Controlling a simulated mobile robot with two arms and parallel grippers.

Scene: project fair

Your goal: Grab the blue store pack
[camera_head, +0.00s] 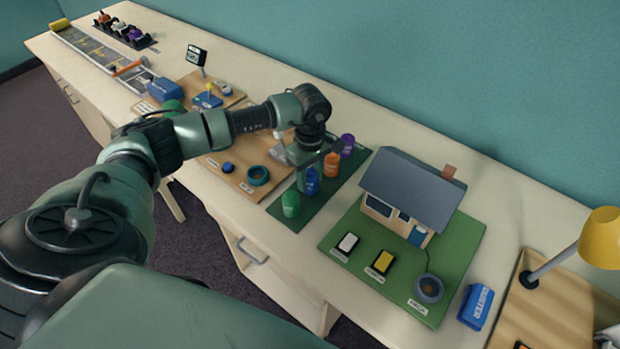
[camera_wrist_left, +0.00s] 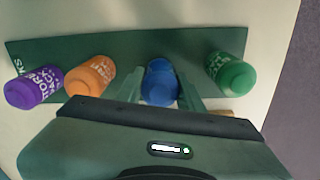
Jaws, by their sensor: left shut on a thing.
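The blue store pack (camera_head: 312,181) stands on a dark green mat (camera_head: 279,211), in a row with the other packs. My left gripper (camera_head: 306,174) comes down over it from above and is shut on it. In the left wrist view the blue pack (camera_wrist_left: 159,83) sits between the two fingers of my left gripper (camera_wrist_left: 160,90). A green pack (camera_head: 290,204) is on the near side, and an orange pack (camera_head: 331,164) and a purple pack (camera_head: 347,146) are on the far side. My right gripper does not show.
A model house (camera_head: 412,190) on a green board (camera_head: 350,261) stands just right of the mat. A wooden board (camera_head: 231,176) with a teal ring (camera_head: 258,176) is to the left. A blue block (camera_head: 476,306) and a yellow lamp (camera_head: 602,238) are at the right.

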